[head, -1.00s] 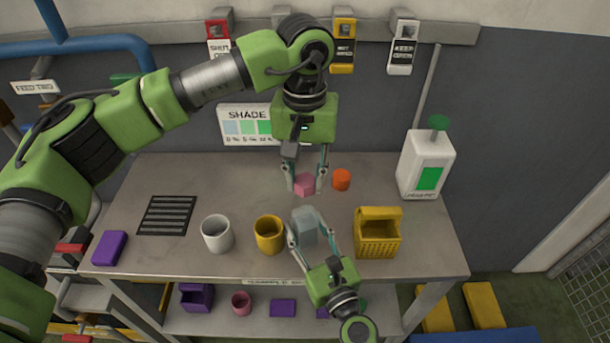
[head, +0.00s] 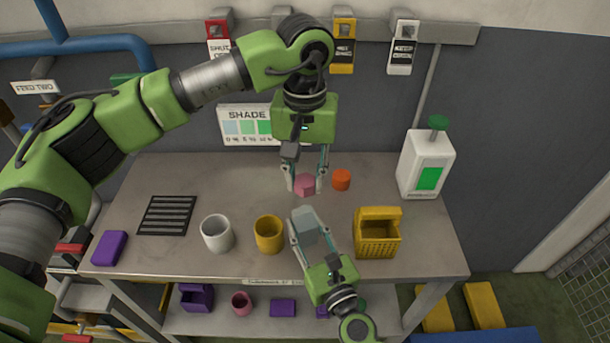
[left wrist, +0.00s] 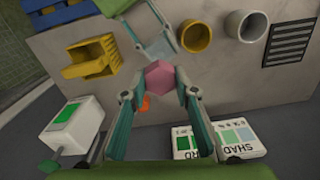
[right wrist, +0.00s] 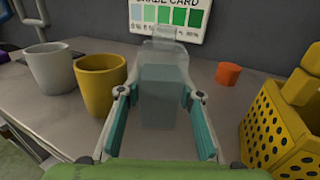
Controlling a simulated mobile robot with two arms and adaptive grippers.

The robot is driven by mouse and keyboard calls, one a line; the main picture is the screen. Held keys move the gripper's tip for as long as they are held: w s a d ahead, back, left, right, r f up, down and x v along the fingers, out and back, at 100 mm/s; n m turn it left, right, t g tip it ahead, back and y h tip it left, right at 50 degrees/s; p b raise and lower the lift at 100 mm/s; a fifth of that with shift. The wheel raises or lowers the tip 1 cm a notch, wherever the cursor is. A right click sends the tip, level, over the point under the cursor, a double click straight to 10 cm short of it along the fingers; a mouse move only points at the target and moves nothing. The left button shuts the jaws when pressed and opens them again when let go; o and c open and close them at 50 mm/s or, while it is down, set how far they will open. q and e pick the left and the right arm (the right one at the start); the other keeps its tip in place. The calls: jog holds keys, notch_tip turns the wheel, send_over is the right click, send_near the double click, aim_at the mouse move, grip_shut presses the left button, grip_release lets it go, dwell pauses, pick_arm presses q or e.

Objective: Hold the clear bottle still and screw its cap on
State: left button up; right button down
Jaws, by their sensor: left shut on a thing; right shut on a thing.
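The clear bottle (head: 306,226) is pale, box-shaped and see-through, and looks tilted in the head view. My right gripper (head: 308,232) is shut on its sides. The right wrist view shows the bottle (right wrist: 163,98) between the fingers, its narrower neck at the top and no cap on it. My left gripper (head: 305,183) points down and is shut on a pink six-sided cap (head: 304,185). The cap also shows between the fingertips in the left wrist view (left wrist: 160,77). In the head view the cap is beyond the bottle and apart from it.
An orange cylinder (head: 341,180) stands right of the cap. A yellow mug (head: 269,234) and white mug (head: 217,233) stand left of the bottle, a yellow basket (head: 377,240) to its right. A white dispenser (head: 425,165) stands at the back right. The bench (head: 165,180) is clear at back left.

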aim_at(305, 209)
pick_arm(q)
jog(key=shift+f, duration=0.1)
jog(key=shift+f, duration=1.8)
jog(key=shift+f, duration=1.85)
dwell(1.2)
jog(key=shift+c, duration=0.6)
jog(key=m, duration=0.6)
jog(key=o, duration=1.2)
